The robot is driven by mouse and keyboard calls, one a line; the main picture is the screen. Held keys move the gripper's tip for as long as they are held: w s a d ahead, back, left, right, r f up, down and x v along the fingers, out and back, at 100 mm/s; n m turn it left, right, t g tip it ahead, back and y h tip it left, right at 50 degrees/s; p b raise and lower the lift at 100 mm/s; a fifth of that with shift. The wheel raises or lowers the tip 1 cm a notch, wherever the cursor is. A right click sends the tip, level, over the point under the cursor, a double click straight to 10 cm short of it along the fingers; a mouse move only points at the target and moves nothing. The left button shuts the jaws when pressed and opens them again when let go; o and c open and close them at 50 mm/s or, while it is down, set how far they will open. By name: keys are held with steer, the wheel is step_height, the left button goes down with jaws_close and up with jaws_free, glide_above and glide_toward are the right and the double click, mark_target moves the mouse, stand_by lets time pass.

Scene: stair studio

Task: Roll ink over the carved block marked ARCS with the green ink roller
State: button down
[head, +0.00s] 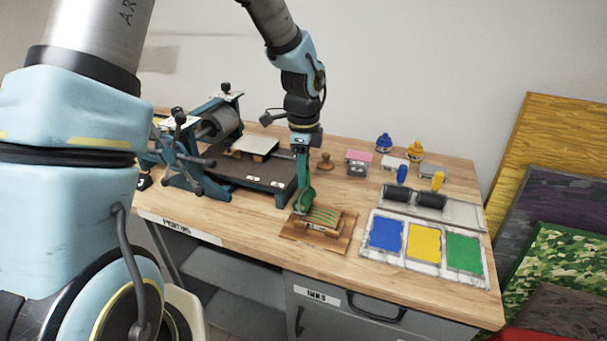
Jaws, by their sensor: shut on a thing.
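My gripper (304,150) points down over the front middle of the workbench and is shut on the green ink roller (304,198). The roller's lower end is at the left edge of a carved block (326,218); whether it touches the block cannot be told. The block shows green streaks alternating with bare wood-coloured bands on its top. It sits on a wooden board (292,232). No ARCS mark is readable on it. An ink slab (369,251) to the right carries blue, yellow (424,243) and green (464,252) ink patches.
A printing press (185,165) stands to the left of my gripper. Blue- and yellow-handled rollers (430,199) lie on a rack behind the slab. A wooden stamp (324,161), a pink-topped item (358,162) and blue and yellow knobs stand at the back. Panels lean at the right.

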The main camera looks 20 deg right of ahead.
steer(key=shift+r+p, duration=1.1)
steer(key=shift+r, duration=1.45)
